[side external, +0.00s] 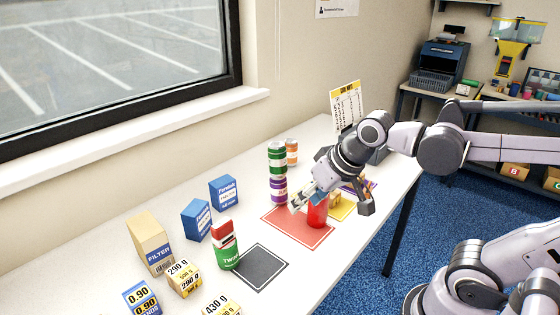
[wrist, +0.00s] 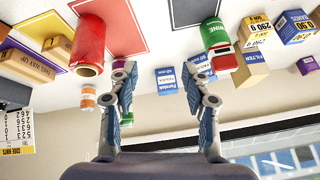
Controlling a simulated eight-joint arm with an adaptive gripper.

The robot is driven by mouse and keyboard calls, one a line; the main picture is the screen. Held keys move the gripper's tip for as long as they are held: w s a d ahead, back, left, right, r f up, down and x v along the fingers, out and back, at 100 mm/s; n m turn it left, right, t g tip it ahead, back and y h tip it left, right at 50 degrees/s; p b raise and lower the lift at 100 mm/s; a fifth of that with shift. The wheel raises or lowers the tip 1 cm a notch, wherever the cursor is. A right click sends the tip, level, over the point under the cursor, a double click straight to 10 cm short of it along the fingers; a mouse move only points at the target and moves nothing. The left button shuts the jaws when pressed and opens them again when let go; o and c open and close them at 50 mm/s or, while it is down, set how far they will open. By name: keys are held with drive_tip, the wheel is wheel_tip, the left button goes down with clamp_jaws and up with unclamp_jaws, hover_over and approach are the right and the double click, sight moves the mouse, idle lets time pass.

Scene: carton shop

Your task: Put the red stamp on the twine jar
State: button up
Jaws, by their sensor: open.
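The red stamp (side external: 222,234), a small red block with a white band, sits on top of the green twine jar (side external: 228,259), which stands upright at the left edge of a dark square mat. In the wrist view, where the scene appears upside down, the stamp (wrist: 224,63) is at the jar's (wrist: 214,36) top end. In the wrist view nothing is between my fingertips (wrist: 162,74).
The dark mat (side external: 262,268) has bare room beside the jar. Stacked green and purple cans (side external: 278,175) stand behind my gripper. Blue boxes (side external: 197,220), a filter box (side external: 151,244) and several weight-marked boxes (side external: 184,279) crowd the left.

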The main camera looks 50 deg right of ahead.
drive_tip(key=s+d+f+n+t, duration=0.1)
drive_tip(key=s+f+n, duration=0.1)
drive_tip(key=shift+s+d+f+n, duration=0.1)
drive_tip(key=shift+d+f+n, duration=0.1)
drive_tip(key=shift+n, duration=0.1)
